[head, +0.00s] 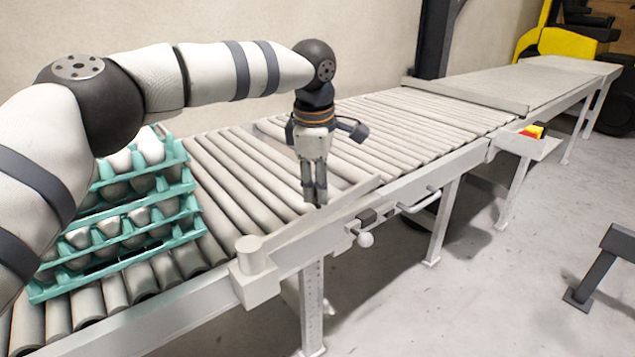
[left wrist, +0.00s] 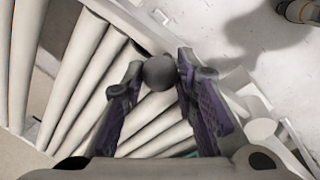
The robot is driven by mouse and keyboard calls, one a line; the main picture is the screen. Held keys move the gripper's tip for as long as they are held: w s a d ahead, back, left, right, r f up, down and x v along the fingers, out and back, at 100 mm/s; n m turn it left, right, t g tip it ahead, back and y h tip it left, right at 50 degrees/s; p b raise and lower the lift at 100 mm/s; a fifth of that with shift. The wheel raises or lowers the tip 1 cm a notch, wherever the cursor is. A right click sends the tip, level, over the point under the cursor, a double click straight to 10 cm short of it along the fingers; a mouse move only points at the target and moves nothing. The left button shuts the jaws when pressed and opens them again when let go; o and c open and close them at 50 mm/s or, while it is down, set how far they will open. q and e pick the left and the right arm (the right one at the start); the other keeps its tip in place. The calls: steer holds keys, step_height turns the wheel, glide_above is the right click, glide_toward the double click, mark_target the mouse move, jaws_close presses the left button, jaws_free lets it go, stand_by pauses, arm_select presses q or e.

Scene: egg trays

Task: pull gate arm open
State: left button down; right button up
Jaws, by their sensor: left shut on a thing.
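The gate arm (head: 345,197) is a pale flat bar running from a round pivot post (head: 252,257) along the near edge of the roller conveyor. My left gripper (head: 315,197) points straight down at the middle of the bar. In the left wrist view a dark grey round knob (left wrist: 160,72) sits between the fingertips of my left gripper (left wrist: 158,78), and they are shut on it. In the head view the fingers hide the knob. My right gripper is in neither view.
Stacked teal egg trays (head: 120,262) with pale eggs stand on the rollers at left, partly behind my left arm. A white ball knob (head: 365,240) sticks out from the near rail. The rollers (head: 420,118) beyond the gate are clear.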

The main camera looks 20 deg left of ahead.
arm_select(q)
steer(key=c, duration=1.5)
jaws_free()
steer(key=shift+a, duration=0.1)
steer(key=shift+c, duration=0.2)
steer(key=shift+r, duration=0.1)
step_height(320, 180, up, 12)
steer(key=s, duration=0.2)
steer(key=shift+s, duration=0.15)
steer(key=shift+d+f, duration=0.2)
steer(key=shift+f, duration=0.05)
